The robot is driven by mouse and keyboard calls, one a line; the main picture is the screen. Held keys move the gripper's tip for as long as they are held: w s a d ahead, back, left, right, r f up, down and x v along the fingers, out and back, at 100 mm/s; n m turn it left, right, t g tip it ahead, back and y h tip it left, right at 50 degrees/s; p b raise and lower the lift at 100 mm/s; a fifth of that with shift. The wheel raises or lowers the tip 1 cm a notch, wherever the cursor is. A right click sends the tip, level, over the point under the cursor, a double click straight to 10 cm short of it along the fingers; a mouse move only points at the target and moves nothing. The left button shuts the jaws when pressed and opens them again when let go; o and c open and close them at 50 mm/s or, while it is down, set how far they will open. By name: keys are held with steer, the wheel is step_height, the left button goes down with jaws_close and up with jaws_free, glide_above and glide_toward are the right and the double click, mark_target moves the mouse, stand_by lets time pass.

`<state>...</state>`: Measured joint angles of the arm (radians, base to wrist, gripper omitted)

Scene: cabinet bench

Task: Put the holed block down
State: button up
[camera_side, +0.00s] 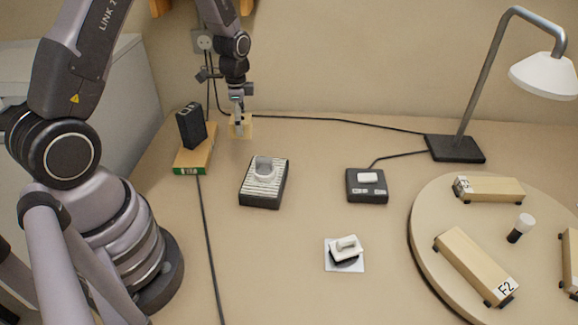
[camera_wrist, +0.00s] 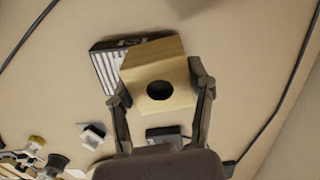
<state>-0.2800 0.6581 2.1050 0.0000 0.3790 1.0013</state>
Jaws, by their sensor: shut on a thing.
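The holed block (camera_wrist: 172,74) is a light wooden block with a dark round hole in the face toward the wrist camera. My gripper (camera_wrist: 160,84) is shut on it, one finger at each side. In the side view my gripper (camera_side: 240,112) points down and holds the holed block (camera_side: 241,127) over the back left of the bench, near the wall. The block seems to be above the bench top; the exact gap cannot be told. The wrist view shows bare bench around the block, with part of a striped black-edged box behind it.
A black box (camera_side: 191,126) stands on a green-ended wooden piece (camera_side: 180,161) to the left. A striped black tray (camera_side: 262,200) with a white part is in front. A black switch box (camera_side: 367,197), lamp (camera_side: 455,149) and round board (camera_side: 420,235) lie right. Cables (camera_side: 330,121) cross the bench.

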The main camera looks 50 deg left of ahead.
steer(key=s+d+m, duration=0.4)
steer(key=d+m, duration=0.2)
steer(key=d, duration=0.7)
steer(key=s+d+m, duration=0.4)
steer(key=d+m, duration=0.3)
steer(key=d, duration=0.6)
steer(key=s+d+m, duration=0.6)
steer(key=s+d, duration=0.1)
steer(key=s, duration=0.2)
glide_above(348, 310)
steer(key=f, duration=0.9)
steer(key=shift+s+a, duration=0.25)
steer(key=shift+w+d+f, duration=0.1)
steer(key=shift+d+f, duration=0.05)
steer(key=shift+f, duration=0.75)
steer(key=shift+w+d+f, duration=0.1)
steer(key=shift+f, duration=0.75)
